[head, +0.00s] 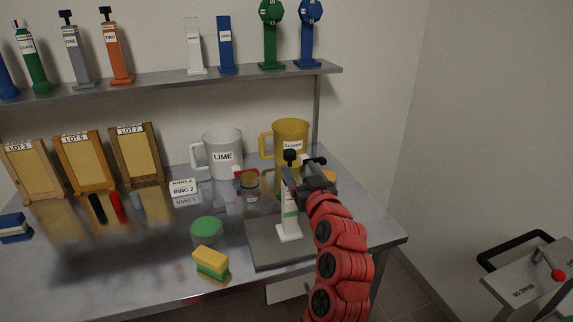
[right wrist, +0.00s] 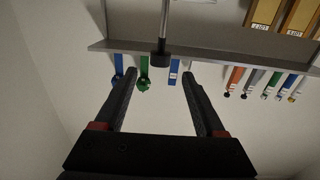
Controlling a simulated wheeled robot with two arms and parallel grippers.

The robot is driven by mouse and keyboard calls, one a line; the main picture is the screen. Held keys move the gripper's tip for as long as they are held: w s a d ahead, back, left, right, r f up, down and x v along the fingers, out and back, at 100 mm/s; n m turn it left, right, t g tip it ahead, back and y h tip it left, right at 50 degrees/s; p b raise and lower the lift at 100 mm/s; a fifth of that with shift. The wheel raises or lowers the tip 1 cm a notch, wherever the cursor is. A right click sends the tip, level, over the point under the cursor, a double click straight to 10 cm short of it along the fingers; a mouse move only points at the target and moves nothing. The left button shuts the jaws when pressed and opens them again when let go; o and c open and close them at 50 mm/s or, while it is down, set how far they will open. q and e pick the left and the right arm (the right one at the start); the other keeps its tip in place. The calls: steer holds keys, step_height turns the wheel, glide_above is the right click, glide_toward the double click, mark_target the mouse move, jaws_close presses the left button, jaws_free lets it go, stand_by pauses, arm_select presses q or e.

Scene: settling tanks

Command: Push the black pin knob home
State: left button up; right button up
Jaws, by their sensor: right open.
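The black pin knob (head: 290,155) tops a white post (head: 289,222) with a green band, standing upright on a grey base plate (head: 257,250). In the right wrist view, upside down, the black knob (right wrist: 162,52) sits on a thin grey rod, in the gap just beyond the finger ends. My right gripper (head: 303,174) is open beside the top of the post, and partly hides it. Its two dark fingers (right wrist: 159,76) are spread with nothing between them. Whether a finger touches the knob or post, I cannot tell. My left gripper is not in view.
A white LIME mug (head: 222,153) and a yellow mug (head: 291,138) stand behind the post. A green-lidded round thing (head: 206,230) and a yellow-green sponge (head: 211,265) lie left of the plate. A wall shelf (head: 170,82) holds several posts.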

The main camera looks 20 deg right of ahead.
mark_target(288, 151)
steer(key=w+p, duration=0.3)
steer(key=w, duration=0.7)
steer(key=shift+w+r+p, duration=0.1)
steer(key=shift+w+p, duration=0.25)
steer(key=shift+w, duration=0.4)
jaws_close()
stand_by(0.7)
